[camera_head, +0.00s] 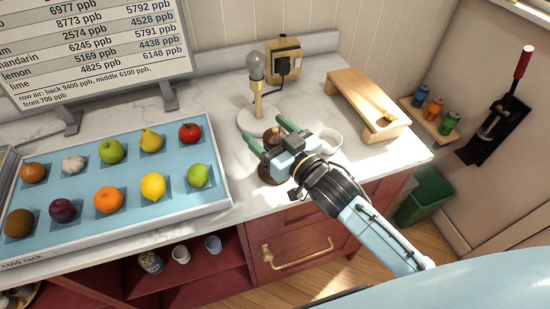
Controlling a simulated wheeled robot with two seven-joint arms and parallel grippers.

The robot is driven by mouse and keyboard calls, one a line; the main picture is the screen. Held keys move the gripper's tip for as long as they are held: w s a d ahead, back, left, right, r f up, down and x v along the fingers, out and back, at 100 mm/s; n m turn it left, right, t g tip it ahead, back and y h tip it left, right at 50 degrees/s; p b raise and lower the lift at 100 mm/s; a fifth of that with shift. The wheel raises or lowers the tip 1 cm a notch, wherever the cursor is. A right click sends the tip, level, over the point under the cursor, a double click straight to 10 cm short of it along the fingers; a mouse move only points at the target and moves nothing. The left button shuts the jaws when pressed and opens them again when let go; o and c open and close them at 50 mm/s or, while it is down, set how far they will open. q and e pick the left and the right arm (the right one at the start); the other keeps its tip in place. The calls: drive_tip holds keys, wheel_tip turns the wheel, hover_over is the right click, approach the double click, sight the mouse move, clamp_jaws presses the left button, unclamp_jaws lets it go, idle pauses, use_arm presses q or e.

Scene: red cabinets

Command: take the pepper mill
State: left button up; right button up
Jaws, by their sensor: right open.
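The pepper mill (268,174) is a dark brown turned wooden piece standing near the front edge of the white counter. Its rounded top (273,134) shows between the green fingers of my right gripper (265,128), and its middle is hidden behind the gripper. My right gripper is open, with one finger on either side of the mill's top as seen from here. I cannot tell whether a finger touches it. My left gripper is not in view.
A lamp (255,68) on a round white base stands just behind. A white bowl (329,139) sits close to the right of the gripper. A blue produce tray (218,190) lies left, and a wooden stand (355,92) is at the right. A drawer (300,250) is below.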

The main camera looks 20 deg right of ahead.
drive_tip(key=c, duration=1.5)
